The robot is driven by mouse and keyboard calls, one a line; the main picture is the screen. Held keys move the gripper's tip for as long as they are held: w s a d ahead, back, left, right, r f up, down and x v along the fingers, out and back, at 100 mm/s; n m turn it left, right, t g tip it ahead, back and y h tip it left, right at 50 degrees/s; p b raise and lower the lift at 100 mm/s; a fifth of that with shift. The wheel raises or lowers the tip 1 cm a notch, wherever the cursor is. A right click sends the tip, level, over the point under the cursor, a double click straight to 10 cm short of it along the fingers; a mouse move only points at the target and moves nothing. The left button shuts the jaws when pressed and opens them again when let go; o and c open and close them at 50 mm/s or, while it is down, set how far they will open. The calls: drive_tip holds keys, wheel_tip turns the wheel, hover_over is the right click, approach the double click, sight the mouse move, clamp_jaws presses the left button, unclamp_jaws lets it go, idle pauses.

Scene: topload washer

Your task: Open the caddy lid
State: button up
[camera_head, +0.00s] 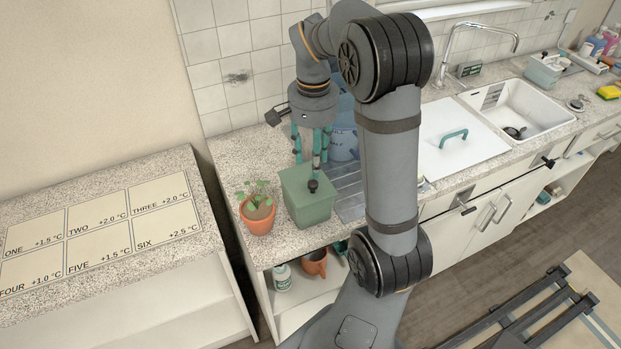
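The green box (308,210), which appears to be the caddy, stands on the speckled counter with its flat green top shut. Another finger comes down behind, near the back of the box. Nothing shows held between the fingers. My arm crosses the view to the right of the box.
A potted plant (258,212) stands close to the left of the box. A blue container (343,140) is behind on the right, partly hidden by my gripper and arm. A white panel with a teal handle (453,137) and a sink (520,108) lie further right.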

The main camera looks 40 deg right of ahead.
sight(313, 183)
wheel_tip(313, 183, down, 7)
drive_tip(key=shift+f, duration=0.1)
drive_tip(key=shift+c, duration=1)
drive_tip(key=c, duration=0.7)
clamp_jaws()
